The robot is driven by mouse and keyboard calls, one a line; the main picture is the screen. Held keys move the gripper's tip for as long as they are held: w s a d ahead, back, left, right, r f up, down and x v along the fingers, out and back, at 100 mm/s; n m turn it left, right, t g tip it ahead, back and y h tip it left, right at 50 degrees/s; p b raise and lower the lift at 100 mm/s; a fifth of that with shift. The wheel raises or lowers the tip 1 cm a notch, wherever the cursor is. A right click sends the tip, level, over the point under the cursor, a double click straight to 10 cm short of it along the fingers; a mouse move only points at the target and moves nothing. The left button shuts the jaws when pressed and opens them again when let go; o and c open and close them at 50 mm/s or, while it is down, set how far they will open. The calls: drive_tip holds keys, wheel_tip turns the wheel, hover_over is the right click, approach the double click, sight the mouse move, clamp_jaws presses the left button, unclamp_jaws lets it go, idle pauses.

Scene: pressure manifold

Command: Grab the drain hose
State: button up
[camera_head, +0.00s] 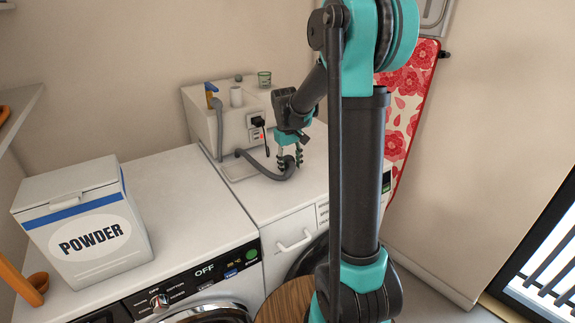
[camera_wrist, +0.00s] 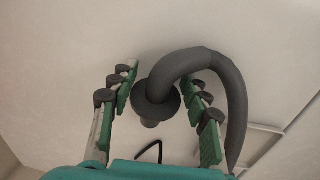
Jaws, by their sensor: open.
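The drain hose (camera_head: 262,168) is a grey bent tube. In the head view it runs from the white box at the back to an end on top of the right-hand white machine. My gripper (camera_head: 289,160) points down over that end, fingers open. In the wrist view the hose (camera_wrist: 238,110) curves over to a round flanged end, which lies between the spread fingers of my gripper (camera_wrist: 163,80). The right finger overlaps the hose's bend in the picture; I cannot tell whether it touches.
A white box (camera_head: 202,122) with a socket and black plug (camera_head: 258,121) stands behind the hose. A powder box (camera_head: 88,235) sits on the left washer. A round wooden top (camera_head: 285,302) is in front. A red floral board (camera_head: 405,105) leans at the right.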

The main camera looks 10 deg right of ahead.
drive_tip(key=shift+c, duration=0.6)
clamp_jaws()
